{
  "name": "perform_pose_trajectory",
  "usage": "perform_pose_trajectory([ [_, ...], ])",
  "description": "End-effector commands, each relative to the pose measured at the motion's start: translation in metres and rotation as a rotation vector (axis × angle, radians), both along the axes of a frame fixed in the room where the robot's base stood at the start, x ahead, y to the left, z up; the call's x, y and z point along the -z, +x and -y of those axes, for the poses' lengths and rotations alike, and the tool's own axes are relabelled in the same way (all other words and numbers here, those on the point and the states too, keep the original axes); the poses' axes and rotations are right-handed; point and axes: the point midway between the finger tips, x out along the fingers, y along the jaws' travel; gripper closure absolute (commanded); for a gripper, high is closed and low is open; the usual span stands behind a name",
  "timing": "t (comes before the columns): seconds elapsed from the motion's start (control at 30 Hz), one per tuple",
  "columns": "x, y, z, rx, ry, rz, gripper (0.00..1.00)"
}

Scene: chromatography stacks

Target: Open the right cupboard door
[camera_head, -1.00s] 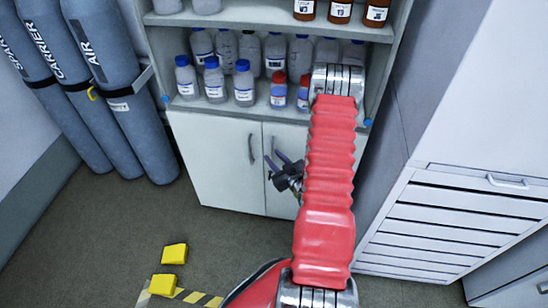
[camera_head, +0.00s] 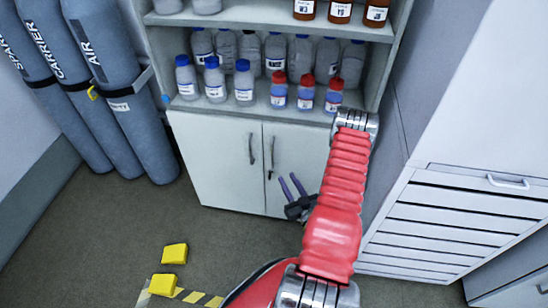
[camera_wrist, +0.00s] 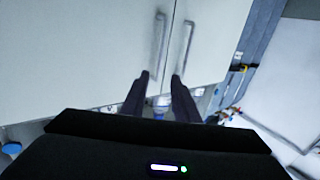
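The right cupboard door (camera_head: 291,150) is pale and looks shut, flush with the left cupboard door (camera_head: 215,160). Its dark upright handle (camera_head: 271,158) is near the middle seam, beside the left door's handle (camera_head: 252,149). My gripper (camera_head: 288,180) is in front of the right door, just right of and below its handle, with fingers apart and nothing between them. My red arm covers the right part of that door. The wrist view looks upside down: the right door's handle (camera_wrist: 160,38) and the left door's handle (camera_wrist: 187,46) lie beyond the open fingers (camera_wrist: 161,80).
Shelves with blue-capped bottles (camera_head: 214,80) and small red-capped bottles (camera_head: 306,92) stand above the doors. Grey gas cylinders (camera_head: 115,80) are at left, a drawer cabinet (camera_head: 430,225) at right. Yellow blocks (camera_head: 174,254) lie on the floor; floor before the left door is clear.

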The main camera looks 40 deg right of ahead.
Motion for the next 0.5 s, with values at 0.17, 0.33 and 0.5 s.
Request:
perform_pose_trajectory([
  [0.17, 0.000, 0.010, 0.003, -0.002, -0.002, -0.001, 0.72],
  [0.33, -0.001, 0.030, 0.009, -0.004, -0.003, 0.001, 0.72],
  [0.5, -0.001, 0.055, 0.017, -0.003, -0.002, 0.000, 0.72],
])
